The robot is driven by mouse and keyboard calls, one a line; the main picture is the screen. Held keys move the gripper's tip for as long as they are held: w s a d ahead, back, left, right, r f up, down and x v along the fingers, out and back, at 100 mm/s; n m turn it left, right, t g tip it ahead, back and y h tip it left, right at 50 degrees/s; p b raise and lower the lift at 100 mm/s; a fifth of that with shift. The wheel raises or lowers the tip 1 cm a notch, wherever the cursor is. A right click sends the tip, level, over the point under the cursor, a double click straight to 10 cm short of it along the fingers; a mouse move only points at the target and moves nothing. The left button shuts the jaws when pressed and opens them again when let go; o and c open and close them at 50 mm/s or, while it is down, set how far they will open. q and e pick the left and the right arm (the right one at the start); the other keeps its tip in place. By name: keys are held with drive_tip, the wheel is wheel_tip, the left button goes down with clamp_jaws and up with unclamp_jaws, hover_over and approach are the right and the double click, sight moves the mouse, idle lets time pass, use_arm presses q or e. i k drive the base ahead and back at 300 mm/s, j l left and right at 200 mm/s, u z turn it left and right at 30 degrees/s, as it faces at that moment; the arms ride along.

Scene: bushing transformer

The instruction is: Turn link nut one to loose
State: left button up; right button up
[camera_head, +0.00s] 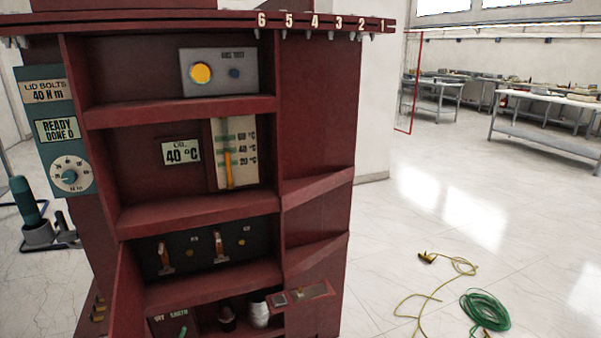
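A dark red cabinet (320,140) with several shelves fills the left and middle of the head view. On a lower shelf a black panel (190,262) carries two upright orange-and-metal pieces, one at the left (164,257) and one at the right (219,246). Small brass round parts and tiny tags sit beside them; the tags are too small to read. I cannot tell which part is link nut one, or whether any nut is tight or loose. Neither of my grippers shows in this view.
The cabinet's top rail (215,22) bears numbers 6 to 1 with small hooks below. A teal lid-bolts box (66,130) with a dial is on the left side. A green cable coil (485,311) and a yellow cable (440,284) lie on the floor at right. Workbenches (545,115) stand behind.

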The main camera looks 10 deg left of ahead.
sight(225, 258)
drive_tip(key=k+j+u, duration=0.1)
drive_tip(key=j+u, duration=0.15)
drive_tip(key=j, duration=0.55)
drive_tip(key=k+j+u, duration=0.1)
drive_tip(key=j+u, duration=0.2)
drive_tip(key=j, duration=0.5)
